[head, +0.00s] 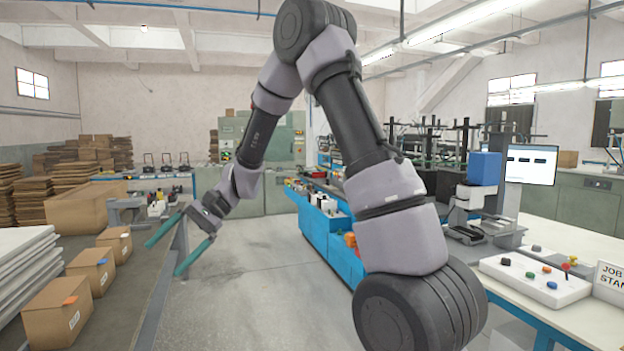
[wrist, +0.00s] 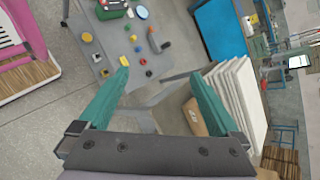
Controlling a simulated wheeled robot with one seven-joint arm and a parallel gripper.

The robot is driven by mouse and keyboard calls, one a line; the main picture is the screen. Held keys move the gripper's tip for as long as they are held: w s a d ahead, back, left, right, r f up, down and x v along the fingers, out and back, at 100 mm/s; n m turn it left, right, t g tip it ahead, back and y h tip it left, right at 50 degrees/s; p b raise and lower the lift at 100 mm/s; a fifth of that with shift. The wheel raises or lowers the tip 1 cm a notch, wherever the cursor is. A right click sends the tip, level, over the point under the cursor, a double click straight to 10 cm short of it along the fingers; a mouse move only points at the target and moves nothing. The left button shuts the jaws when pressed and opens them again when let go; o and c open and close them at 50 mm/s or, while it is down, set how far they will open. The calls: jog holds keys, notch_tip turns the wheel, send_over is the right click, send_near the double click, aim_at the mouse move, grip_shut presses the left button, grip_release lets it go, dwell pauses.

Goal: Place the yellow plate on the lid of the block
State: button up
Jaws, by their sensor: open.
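My gripper (head: 186,241) is open and empty, held in mid-air left of centre in the head view; its two green fingers (wrist: 158,88) stand wide apart in the wrist view. A small flat yellow piece (wrist: 124,61) lies on a grey surface beyond the left fingertip in the wrist view; it may be the yellow plate. A yellow round piece (wrist: 87,37) lies left of it. A dark green block-like thing (wrist: 110,11) at the top edge is partly cut off; I cannot tell whether it is the block or has a lid.
Several small coloured pieces lie around the yellow one on the grey table (wrist: 110,75). White stacked sheets (wrist: 236,95) stand right of the gripper in the wrist view. Cardboard boxes (head: 57,309) sit at left in the head view. A blue cabinet (head: 318,228) stands mid-floor; the floor (head: 255,290) between is clear.

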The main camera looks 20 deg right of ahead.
jog(key=s+d+r+t+h, duration=0.2)
jog(key=s+d+r, duration=0.1)
jog(key=d+r, duration=0.3)
jog(key=s+d+r+n+t+h, duration=0.1)
jog(key=s+d+r+t+h, duration=0.1)
jog(key=s+d+r, duration=0.2)
jog(key=d+r, duration=0.2)
jog(key=d, duration=0.2)
jog(key=shift+s+d+n+t, duration=0.15)
jog(key=shift+d+n+t, duration=0.1)
jog(key=shift+n+t, duration=0.05)
jog(key=s+d+r+t+h, duration=0.1)
jog(key=s+d+t, duration=0.1)
jog(key=s+d, duration=0.1)
jog(key=s+d+r+t+h, duration=0.1)
jog(key=s+d+r+t, duration=0.1)
jog(key=d, duration=0.3)
jog(key=s+d+r+t+h, duration=0.1)
jog(key=s+d+r+h, duration=0.1)
jog(key=s+d, duration=0.2)
jog(key=shift+r+t, duration=0.2)
jog(key=shift+t, duration=0.2)
